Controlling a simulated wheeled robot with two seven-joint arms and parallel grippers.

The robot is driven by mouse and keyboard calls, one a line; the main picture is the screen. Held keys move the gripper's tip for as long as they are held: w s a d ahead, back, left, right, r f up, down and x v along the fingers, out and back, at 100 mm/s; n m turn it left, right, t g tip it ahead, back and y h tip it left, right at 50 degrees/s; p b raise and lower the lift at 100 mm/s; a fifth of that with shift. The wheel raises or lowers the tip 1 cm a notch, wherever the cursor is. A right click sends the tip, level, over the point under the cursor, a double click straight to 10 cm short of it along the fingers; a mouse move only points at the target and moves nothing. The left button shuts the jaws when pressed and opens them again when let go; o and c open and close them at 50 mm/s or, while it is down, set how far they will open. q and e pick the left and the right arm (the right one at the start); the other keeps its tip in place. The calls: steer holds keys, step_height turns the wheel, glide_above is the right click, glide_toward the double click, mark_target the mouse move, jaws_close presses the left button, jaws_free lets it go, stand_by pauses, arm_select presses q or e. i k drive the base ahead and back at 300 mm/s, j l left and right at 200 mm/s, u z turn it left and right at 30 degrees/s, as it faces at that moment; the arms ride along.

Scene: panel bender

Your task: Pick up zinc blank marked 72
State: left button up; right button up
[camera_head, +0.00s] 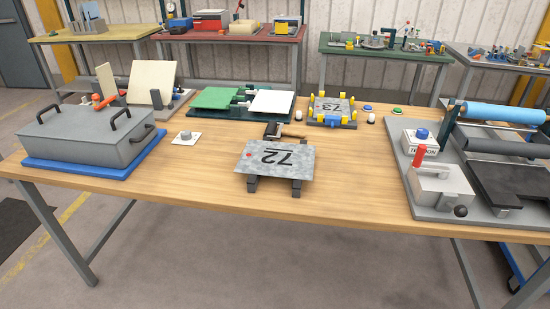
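The zinc blank marked 72 (290,161) is a grey mottled sheet near the middle of the wooden table. Its number appears upside down, and a small red mark is near its left side. It rests on dark support blocks (252,184) that raise it above the table top. Another zinc plate marked 73 (327,106) lies behind it in a fixture with yellow posts. Neither of my grippers shows in the head view.
A grey lidded box (85,134) on a blue base stands at the left. A roller machine (470,160) fills the right end. A dark tool with a wooden handle (283,131) lies just behind the blank. The wooden table (210,185) is clear in front and beside the blank.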

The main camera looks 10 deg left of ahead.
mark_target(259, 157)
steer(key=i+z, duration=0.65)
steer(key=i+j+z, duration=0.15)
steer(key=i+z, duration=0.2)
steer(key=k+u, duration=0.1)
steer(key=u, duration=1.4)
steer(key=j+u, duration=0.1)
steer(key=k+j, duration=0.05)
steer(key=j, duration=0.05)
